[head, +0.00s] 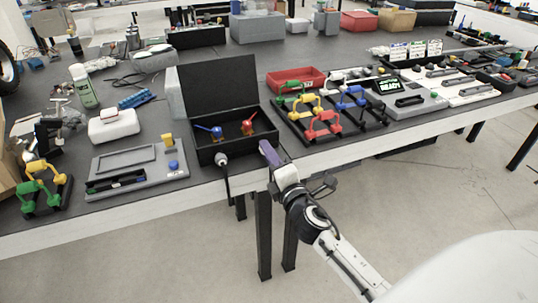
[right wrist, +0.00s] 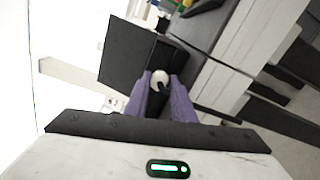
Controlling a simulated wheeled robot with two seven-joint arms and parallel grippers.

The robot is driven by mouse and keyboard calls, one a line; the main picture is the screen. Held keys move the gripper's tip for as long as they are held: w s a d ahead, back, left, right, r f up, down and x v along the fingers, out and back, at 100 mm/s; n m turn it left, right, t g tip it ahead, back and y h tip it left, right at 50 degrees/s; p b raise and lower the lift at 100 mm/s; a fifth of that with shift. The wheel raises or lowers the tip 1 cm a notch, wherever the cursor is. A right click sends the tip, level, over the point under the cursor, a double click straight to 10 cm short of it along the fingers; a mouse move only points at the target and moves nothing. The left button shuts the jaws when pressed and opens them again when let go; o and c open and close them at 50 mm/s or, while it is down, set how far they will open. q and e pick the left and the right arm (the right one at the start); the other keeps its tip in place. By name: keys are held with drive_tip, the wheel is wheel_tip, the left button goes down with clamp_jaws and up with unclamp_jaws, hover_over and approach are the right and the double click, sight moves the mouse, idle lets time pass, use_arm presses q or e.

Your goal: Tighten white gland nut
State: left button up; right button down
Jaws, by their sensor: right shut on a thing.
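The white gland nut (right wrist: 160,77) shows between my right gripper's purple fingers (right wrist: 161,92) in the right wrist view, at the side of the black box. My right gripper (head: 267,151) is at the box's right front corner in the head view and is shut on the nut. In the head view I cannot make out this nut behind the fingers. The black box (head: 205,155) stands with its lid (head: 217,82) raised. A blue-handled part (head: 215,131) and a red-handled part (head: 248,127) are inside. My left gripper is not in view.
A pale gland (head: 222,159) with a hanging black cable is on the box front. A rack of coloured handles (head: 335,110) stands close to the right. A grey panel (head: 138,168) lies to the left. The table's front edge runs just below the box; the floor in front is clear.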

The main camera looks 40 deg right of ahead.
idle(0.4)
drive_tip(key=c, duration=1.5)
unclamp_jaws()
drive_tip(key=shift+f, duration=0.1)
